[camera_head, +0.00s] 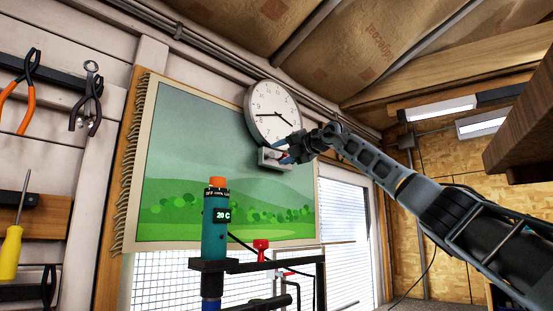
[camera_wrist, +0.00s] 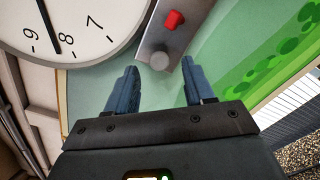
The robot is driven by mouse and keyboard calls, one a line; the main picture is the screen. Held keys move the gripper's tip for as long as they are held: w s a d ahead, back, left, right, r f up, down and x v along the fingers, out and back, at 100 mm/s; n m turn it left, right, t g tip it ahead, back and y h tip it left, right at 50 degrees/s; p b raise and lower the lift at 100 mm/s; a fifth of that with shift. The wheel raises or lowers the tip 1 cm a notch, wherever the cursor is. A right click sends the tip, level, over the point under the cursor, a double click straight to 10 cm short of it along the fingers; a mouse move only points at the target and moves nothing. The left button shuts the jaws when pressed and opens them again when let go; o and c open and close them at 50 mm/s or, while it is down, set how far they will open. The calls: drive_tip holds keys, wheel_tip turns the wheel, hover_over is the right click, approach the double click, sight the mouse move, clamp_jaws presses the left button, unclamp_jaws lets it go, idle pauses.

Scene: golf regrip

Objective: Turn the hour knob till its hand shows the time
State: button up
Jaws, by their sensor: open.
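The white round wall clock (camera_head: 272,113) hangs high on the wall. One hand points left, between 8 and 9, and another points lower right, near 4. Below the clock is a small grey knob plate (camera_head: 268,158). In the wrist view it carries a red knob (camera_wrist: 174,19) and a round grey knob (camera_wrist: 159,61). I cannot tell which is the hour knob. My gripper (camera_wrist: 160,66) is open, its fingertips on either side of the grey knob, with visible gaps.
A landscape picture (camera_head: 180,150) hangs behind the plate. A teal bottle-like device with an orange top (camera_head: 215,235) stands below, left of my arm. Pliers (camera_head: 88,100) hang at far left. A wooden beam edge (camera_head: 525,120) is at right.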

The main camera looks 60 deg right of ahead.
drive_tip(key=shift+b+v, duration=0.6)
drive_tip(key=shift+v, duration=1.75)
